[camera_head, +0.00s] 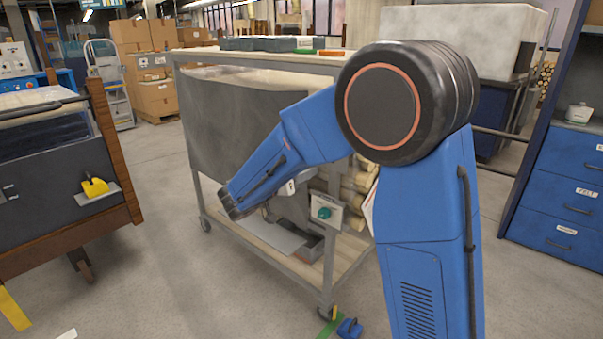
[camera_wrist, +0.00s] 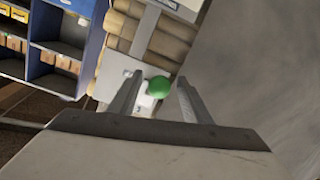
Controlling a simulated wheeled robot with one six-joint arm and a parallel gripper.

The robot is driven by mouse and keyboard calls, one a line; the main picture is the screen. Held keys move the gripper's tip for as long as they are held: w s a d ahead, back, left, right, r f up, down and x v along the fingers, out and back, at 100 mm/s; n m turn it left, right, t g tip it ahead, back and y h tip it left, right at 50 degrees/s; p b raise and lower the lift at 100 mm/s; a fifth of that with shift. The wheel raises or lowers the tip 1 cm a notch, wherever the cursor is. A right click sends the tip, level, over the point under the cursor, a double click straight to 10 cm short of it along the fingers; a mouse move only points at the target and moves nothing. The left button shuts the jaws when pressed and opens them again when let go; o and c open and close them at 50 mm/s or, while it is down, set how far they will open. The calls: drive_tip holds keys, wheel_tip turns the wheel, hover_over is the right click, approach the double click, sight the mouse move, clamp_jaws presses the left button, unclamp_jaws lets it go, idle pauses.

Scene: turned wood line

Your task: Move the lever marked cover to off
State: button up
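A lever with a round green knob (camera_head: 323,212) sits on a small pale plate (camera_head: 331,222) on the near side of the grey cart. The plate's marking is too small to read. In the wrist view the green knob (camera_wrist: 159,86) shows beside a white part of its mount (camera_wrist: 146,102). My gripper (camera_wrist: 160,80) is open, with one finger on each side of the knob in that view. I see no finger touching it, and cannot tell the remaining distance.
The cart (camera_head: 240,118) has a large grey panel and a lower shelf (camera_head: 265,235). A yellow lever (camera_head: 95,187) is on the bench at left. Blue drawers (camera_head: 565,170) stand at right. A blue object (camera_head: 350,328) lies on the floor. Floor left of the cart is clear.

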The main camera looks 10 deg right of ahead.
drive_tip(key=v, duration=1.7)
drive_tip(key=shift+a, duration=0.15)
drive_tip(key=shift+s+r, duration=0.1)
drive_tip(key=s+d+f+n+g+y, duration=0.15)
drive_tip(key=s+d+g, duration=0.25)
drive_tip(key=s+d, duration=0.45)
drive_tip(key=s+d+f+n+g+y, duration=0.1)
drive_tip(key=s+d+g+y, duration=0.3)
drive_tip(key=d, duration=0.8)
drive_tip(key=s+f+n+t+y, duration=0.1)
drive_tip(key=s+y, duration=0.3)
drive_tip(key=s, duration=0.5)
drive_tip(key=s+d+f+n+t+y, duration=0.1)
drive_tip(key=s+f+n+y, duration=0.2)
drive_tip(key=s, duration=0.6)
drive_tip(key=shift+s+d+n+y, duration=0.2)
drive_tip(key=shift+s+n+y, duration=0.1)
drive_tip(key=shift+n+y, duration=0.05)
